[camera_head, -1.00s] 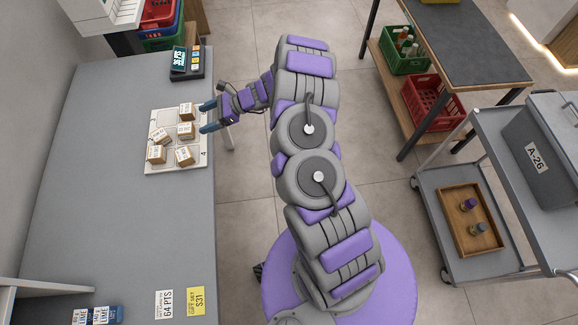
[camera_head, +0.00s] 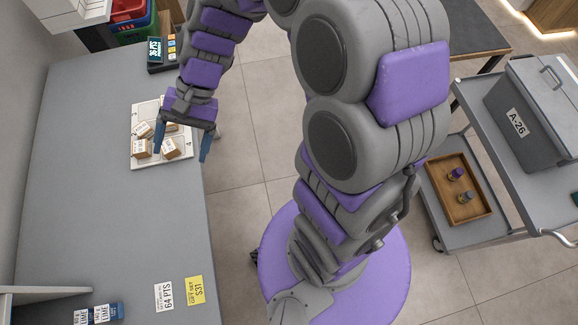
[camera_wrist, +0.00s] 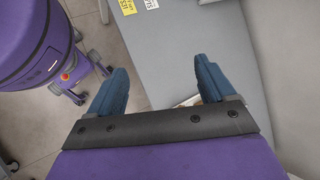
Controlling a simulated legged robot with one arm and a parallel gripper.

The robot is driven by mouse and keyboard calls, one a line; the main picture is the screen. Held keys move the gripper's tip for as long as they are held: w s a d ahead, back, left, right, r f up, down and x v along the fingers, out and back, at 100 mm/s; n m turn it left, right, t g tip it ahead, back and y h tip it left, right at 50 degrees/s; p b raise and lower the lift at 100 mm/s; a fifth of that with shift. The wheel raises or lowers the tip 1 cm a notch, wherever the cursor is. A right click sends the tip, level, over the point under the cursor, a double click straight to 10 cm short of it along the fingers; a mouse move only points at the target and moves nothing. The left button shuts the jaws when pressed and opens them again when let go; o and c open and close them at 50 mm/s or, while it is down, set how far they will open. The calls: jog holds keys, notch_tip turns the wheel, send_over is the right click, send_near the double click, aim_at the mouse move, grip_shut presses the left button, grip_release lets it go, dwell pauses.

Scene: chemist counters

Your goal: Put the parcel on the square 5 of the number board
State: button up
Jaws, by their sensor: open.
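The number board (camera_head: 181,160) is a pale panel near the right edge of the grey counter. Several small brown parcels with white labels, such as this parcel (camera_head: 142,149), stand on it; which one the task means I cannot tell. A 4 shows at its right edge; the square 5 cannot be made out. My gripper (camera_head: 181,155), with blue fingers, is open above the board, and my arm hides its far part. In the wrist view my gripper (camera_wrist: 160,78) has nothing between its fingertips; a sliver of the board (camera_wrist: 188,101) shows behind the gripper's bar.
A card terminal (camera_head: 158,52) stands beyond the board. A white price card (camera_head: 164,297), a yellow card (camera_head: 195,290) and blue boxes (camera_head: 100,314) lie at the near end. The counter's middle is clear. A trolley (camera_head: 520,195) stands at right.

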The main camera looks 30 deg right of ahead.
jog(key=s+d+r+n+t+h, duration=0.1)
jog(key=s+d+n+h, duration=0.4)
jog(key=s+d, duration=1)
jog(key=s+r+h, duration=0.1)
jog(key=s+h, duration=0.1)
jog(key=s, duration=0.1)
jog(key=shift+h, duration=0.4)
